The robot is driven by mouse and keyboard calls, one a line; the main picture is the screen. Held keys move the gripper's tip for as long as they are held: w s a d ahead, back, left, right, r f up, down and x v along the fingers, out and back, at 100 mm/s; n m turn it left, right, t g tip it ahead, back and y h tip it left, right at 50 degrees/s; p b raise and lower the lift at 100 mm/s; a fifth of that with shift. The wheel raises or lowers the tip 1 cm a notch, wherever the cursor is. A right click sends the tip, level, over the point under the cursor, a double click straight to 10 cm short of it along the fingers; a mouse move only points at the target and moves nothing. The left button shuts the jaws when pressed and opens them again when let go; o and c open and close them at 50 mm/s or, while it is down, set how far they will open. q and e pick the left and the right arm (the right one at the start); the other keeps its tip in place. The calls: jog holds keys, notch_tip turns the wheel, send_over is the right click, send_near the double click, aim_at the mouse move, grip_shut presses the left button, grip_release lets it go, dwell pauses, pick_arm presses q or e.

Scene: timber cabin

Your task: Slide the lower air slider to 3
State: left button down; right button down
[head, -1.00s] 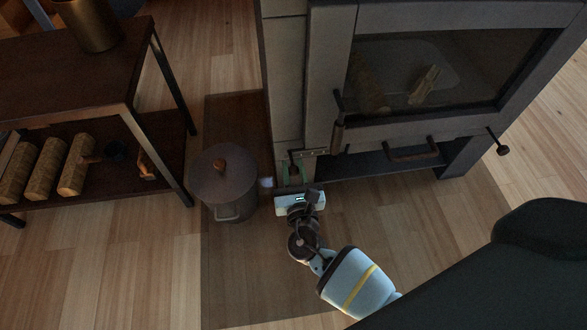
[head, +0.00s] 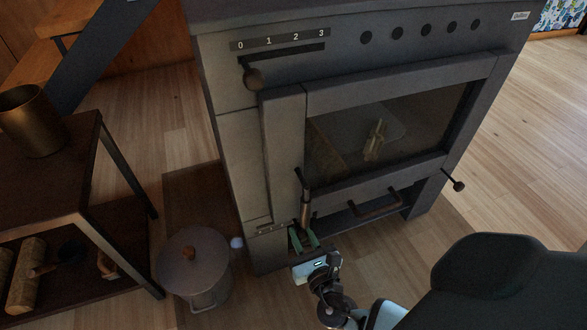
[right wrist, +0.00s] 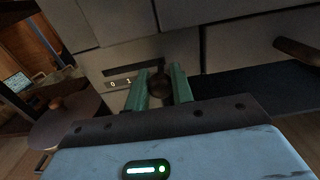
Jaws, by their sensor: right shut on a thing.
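My right gripper (head: 304,241) has green fingers shut on the dark round knob of the lower slider (right wrist: 159,84). The knob stands to the right of the 1; its exact mark is hidden. An upper slider knob (head: 254,78) sits near the 0 of the upper scale (head: 281,39). My left gripper is not in view.
A lidded metal bucket (head: 194,267) stands close left of the gripper. The stove door handle (head: 304,190) hangs just above the fingers, and a bar handle (head: 377,206) is to the right. A shelf table (head: 75,190) with logs stands at the left.

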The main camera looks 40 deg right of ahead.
jog(key=c, duration=1.2)
grip_release()
jog(key=shift+s+d, duration=0.2)
jog(key=shift+d, duration=0.2)
jog(key=shift+a, duration=0.1)
jog(key=shift+s+a, duration=0.1)
jog(key=shift+s, duration=0.05)
jog(key=p+v, duration=0.2)
jog(key=v, duration=0.5)
jog(key=shift+s, duration=0.2)
